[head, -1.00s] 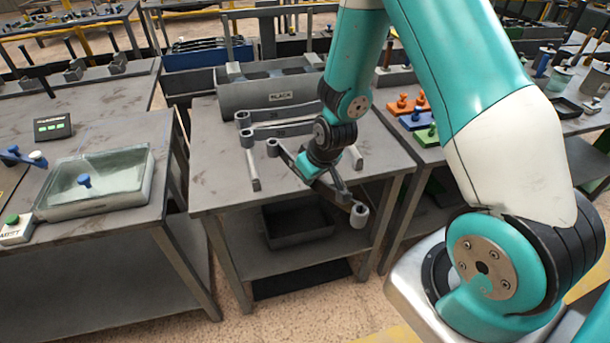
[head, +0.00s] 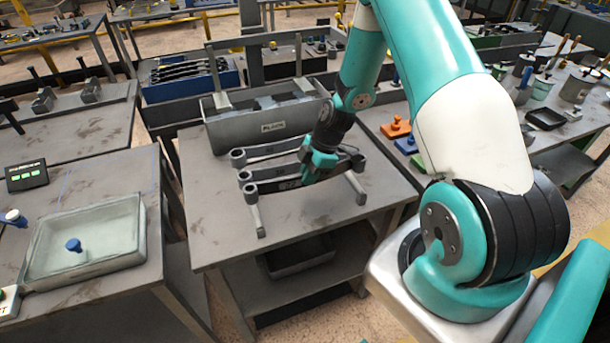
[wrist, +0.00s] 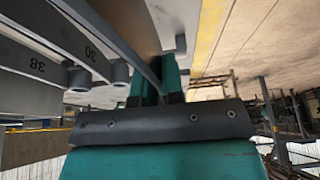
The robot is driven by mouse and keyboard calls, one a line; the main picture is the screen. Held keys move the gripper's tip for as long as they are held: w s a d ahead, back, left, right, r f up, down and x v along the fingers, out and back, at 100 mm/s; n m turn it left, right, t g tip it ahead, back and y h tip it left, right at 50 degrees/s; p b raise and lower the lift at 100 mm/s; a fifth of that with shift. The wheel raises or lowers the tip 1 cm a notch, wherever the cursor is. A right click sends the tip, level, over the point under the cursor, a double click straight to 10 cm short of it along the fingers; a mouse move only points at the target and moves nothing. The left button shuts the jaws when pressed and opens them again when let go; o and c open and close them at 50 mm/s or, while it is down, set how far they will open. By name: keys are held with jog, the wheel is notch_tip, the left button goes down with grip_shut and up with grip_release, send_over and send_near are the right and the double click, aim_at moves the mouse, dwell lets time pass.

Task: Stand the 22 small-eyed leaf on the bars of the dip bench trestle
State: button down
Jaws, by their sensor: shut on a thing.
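My gripper (head: 318,172) is shut on a dark leaf (head: 278,187), the front one of three. It lies lengthwise beside the others, with its left eye over the left bar; its marking is too small to read surely. Whether it rests on the bars or hangs just above, I cannot tell. The trestle's light bars show at the left (head: 257,218) and right (head: 355,190). Two other leaves (head: 270,150) stand behind. In the wrist view the teal fingers (wrist: 158,80) pinch the held leaf (wrist: 120,35), next to leaves marked 38 (wrist: 38,64) and 30 (wrist: 90,52).
A grey trough (head: 270,125) with a lettered label stands behind the leaves. The bench top (head: 205,200) is clear at left and front. Coloured blocks (head: 397,127) lie on the right table.

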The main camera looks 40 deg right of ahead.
jog(key=shift+d, duration=0.15)
jog(key=shift+f+b, duration=2.35)
jog(key=shift+f, duration=0.05)
jog(key=shift+f+b, duration=0.5)
jog(key=shift+f, duration=0.05)
jog(key=c, duration=0.7)
grip_release()
jog(key=shift+s, duration=0.1)
jog(key=shift+r+p, duration=2.25)
jog(key=shift+r, duration=1.3)
